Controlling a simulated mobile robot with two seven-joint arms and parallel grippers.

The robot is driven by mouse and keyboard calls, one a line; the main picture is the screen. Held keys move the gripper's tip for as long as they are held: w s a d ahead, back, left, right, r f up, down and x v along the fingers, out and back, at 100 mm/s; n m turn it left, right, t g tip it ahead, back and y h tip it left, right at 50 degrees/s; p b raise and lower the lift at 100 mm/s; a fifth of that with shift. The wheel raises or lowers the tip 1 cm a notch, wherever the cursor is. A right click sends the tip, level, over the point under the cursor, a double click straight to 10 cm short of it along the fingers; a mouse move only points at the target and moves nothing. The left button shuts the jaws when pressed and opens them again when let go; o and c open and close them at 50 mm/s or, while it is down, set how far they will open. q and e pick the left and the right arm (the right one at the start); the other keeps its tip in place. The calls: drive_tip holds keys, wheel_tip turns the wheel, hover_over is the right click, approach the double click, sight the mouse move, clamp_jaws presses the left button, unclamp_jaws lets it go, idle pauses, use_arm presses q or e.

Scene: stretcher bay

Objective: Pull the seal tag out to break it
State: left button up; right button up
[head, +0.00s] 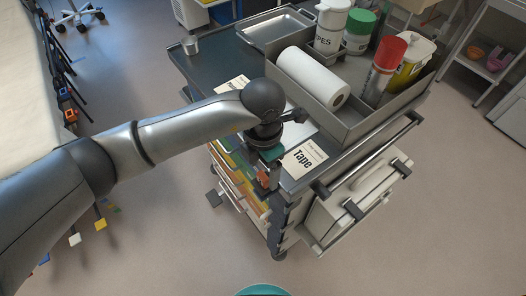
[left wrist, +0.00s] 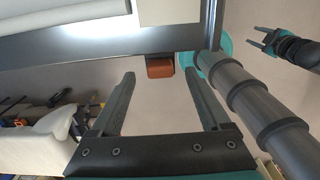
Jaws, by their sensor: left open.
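The seal tag (left wrist: 160,67), a small orange-red block, sits at the underside of the cart's edge in the left wrist view. In the head view an orange-red patch (head: 263,179) shows at the cart's front corner, partly covered by my gripper. My left gripper (left wrist: 160,73) is open and empty. Its two fingers stand apart on either side of the tag in the picture, with gaps at both sides and no visible contact. In the head view my left gripper (head: 265,176) points down at the cart corner. My right gripper (left wrist: 259,38) shows at the upper right of the left wrist view, its prongs apart.
The cart top (head: 215,75) holds a metal tray (head: 277,27), a small cup (head: 190,46), a paper roll (head: 312,78), bottles and a "Tape" card (head: 304,157). A push handle (head: 370,158) juts out at right. A bed (head: 22,90) stands at left. Floor in front is clear.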

sight(263, 175)
use_arm(q)
drive_tip(key=shift+f, duration=1.55)
clamp_jaws()
